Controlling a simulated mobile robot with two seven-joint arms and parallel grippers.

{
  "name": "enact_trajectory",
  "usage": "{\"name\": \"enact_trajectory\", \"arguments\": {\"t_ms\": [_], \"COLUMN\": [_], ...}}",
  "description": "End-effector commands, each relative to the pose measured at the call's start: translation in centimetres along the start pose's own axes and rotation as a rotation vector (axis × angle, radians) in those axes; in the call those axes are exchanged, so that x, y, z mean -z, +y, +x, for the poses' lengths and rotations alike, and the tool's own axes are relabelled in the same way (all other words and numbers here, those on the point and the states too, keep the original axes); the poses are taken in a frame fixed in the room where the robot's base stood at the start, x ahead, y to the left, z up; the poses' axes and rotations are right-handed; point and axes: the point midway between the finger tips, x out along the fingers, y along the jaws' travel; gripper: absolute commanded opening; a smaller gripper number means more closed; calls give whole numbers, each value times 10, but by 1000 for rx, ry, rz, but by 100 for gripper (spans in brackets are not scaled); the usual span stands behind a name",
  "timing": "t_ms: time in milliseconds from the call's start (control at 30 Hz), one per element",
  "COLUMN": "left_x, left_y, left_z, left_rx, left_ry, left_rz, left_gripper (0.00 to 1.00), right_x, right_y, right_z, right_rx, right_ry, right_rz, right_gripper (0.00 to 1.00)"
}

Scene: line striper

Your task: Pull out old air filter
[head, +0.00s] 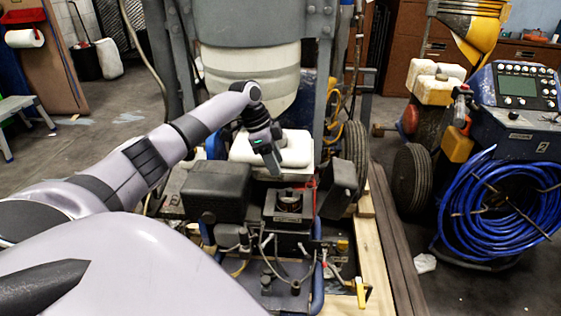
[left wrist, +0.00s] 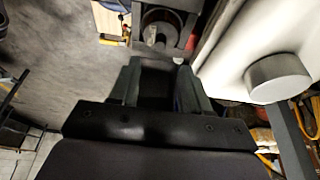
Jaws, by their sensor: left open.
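A round, dark part with a metallic rim (head: 289,201), which looks like the old air filter, sits in a square black housing (head: 289,220) on the engine of the line striper. A round part in a square frame (left wrist: 161,28) also shows at the top of the left wrist view, ahead of the fingers. My left gripper (head: 270,163) is above and behind the housing, pointing down, apart from the round part. Its two fingers (left wrist: 160,68) are spread with nothing between them. My right gripper is not in view.
A white tank (head: 268,148) stands close behind my left gripper. A black box (head: 216,190) and a dark panel (head: 338,187) flank the housing. Hoses and wires lie in front. A blue hose coil (head: 500,207) hangs on the machine at right.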

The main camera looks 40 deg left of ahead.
Motion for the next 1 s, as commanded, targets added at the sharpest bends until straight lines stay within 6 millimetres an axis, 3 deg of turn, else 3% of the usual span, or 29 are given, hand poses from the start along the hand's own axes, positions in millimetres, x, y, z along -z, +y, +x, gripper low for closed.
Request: {"name": "enact_trajectory", "arguments": {"t_ms": [267,667,767,900,1000], "left_x": [-2,-3,-3,-1,0], "left_y": [-1,-1,-1,0,0], "left_z": [6,50,62,73,85], "left_rx": [-3,-2,-1,-4,-4], "left_ry": [3,2,3,2,3], "left_rz": [2,2,2,0,0], "left_gripper": [47,47,47,47,47], "right_x": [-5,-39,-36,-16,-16], "right_y": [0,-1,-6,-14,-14], "right_z": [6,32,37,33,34], "right_rx": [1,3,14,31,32], "right_ry": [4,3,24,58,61], "right_rz": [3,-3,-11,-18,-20], "right_gripper": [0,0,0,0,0]}}
